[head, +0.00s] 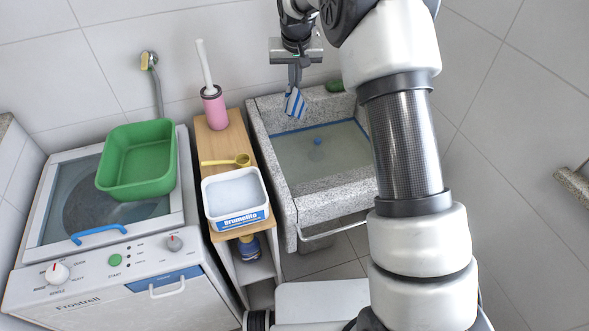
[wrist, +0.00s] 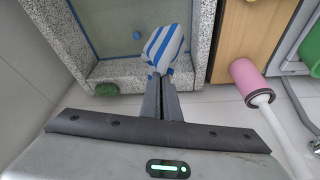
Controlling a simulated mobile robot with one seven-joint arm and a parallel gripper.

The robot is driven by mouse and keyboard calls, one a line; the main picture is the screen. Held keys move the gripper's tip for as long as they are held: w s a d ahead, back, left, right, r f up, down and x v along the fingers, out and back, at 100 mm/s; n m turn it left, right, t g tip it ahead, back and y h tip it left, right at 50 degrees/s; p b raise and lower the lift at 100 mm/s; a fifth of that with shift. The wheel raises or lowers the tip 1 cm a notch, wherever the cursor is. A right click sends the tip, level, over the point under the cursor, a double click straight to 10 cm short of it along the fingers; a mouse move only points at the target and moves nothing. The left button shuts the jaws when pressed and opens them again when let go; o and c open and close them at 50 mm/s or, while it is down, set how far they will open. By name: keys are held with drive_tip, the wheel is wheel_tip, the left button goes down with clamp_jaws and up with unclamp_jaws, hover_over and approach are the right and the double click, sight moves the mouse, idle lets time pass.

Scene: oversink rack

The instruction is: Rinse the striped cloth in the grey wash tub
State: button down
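My gripper (head: 294,86) is shut on the striped cloth (head: 295,104), which is blue and white. The cloth hangs bunched below the fingertips. In the wrist view the cloth (wrist: 167,46) sits at the tips of the closed fingers (wrist: 158,80). The grey wash tub (head: 335,199) is a speckled stone basin holding greenish water. In the head view the cloth shows over the tub's back left part. It appears to be above the water. My arm hides the tub's right side.
A small blue round thing (head: 318,141) shows in the tub's water. A green object (head: 335,86) lies on the tub's back rim. Left of the tub, a wooden-topped stand holds a white powder box (head: 238,219), a yellow scoop (head: 226,161) and a pink-holdered brush (head: 213,108). A green basin (head: 137,162) sits on the washer.

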wheel_tip(320, 180, up, 9)
drive_tip(key=p, duration=0.6)
